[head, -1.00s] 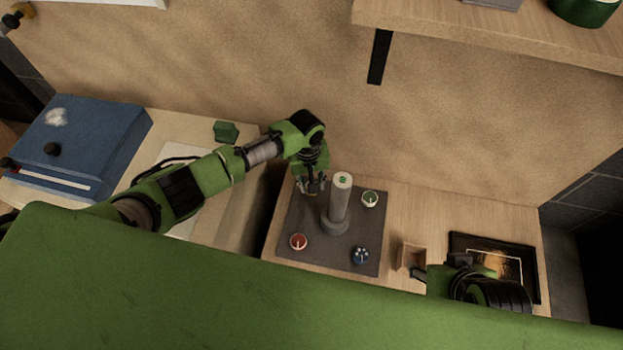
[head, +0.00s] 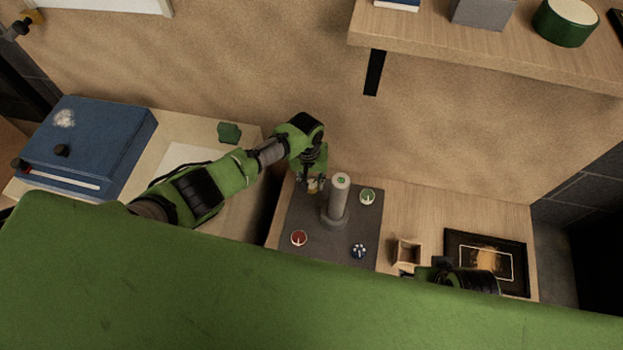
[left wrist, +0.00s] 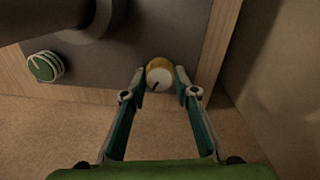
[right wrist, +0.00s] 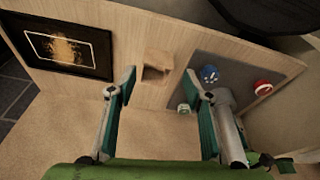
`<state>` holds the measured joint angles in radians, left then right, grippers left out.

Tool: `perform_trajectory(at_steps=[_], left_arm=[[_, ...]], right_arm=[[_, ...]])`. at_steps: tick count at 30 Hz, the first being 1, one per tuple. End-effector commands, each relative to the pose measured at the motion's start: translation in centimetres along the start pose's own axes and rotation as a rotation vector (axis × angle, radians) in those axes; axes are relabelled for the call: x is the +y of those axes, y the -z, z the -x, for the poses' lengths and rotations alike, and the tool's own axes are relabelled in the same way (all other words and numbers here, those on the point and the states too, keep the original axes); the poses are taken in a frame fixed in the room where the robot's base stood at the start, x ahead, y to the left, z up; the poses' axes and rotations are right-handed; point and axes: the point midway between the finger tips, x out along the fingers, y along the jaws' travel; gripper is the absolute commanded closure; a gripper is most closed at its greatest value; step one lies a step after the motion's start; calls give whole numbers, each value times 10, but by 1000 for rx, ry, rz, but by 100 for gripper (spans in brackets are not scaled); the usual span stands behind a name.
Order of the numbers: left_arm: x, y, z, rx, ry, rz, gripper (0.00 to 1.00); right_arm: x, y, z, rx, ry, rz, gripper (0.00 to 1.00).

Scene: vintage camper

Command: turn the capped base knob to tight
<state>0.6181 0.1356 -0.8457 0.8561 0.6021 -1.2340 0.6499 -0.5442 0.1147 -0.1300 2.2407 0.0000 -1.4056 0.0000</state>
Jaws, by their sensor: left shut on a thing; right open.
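A yellow knob (left wrist: 159,74) with a pale cap and a dark pointer line sits at the mat's corner. My left gripper (left wrist: 161,80) is shut on it, one finger on each side. In the head view my left gripper (head: 314,186) is at the far left corner of the dark grey base mat (head: 300,212), and the fingers mostly hide the knob. A grey post (head: 339,200) stands on the mat beside it. Other knobs there are green (head: 368,197), red (head: 299,238) and blue with white dots (head: 359,251). My right gripper (right wrist: 158,92) is open and empty.
A small open wooden box (head: 407,252) and a dark framed picture (head: 487,262) lie right of the mat. A blue case (head: 90,142) and a green object (head: 229,132) are on the left counter. A shelf (head: 480,45) overhangs at the upper right.

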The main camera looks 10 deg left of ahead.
Motion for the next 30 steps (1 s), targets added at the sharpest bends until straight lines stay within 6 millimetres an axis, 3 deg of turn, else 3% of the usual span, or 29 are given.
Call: perform_trajectory(at_steps=[12,30], left_arm=[[0,-2,-1,-23,0,-339,94],[1,-1,-2,-51,-1,-909,94]], right_arm=[[-1,-5,-24,-12,2,2,54],[-1,-4,-25,-13,2,2,54]])
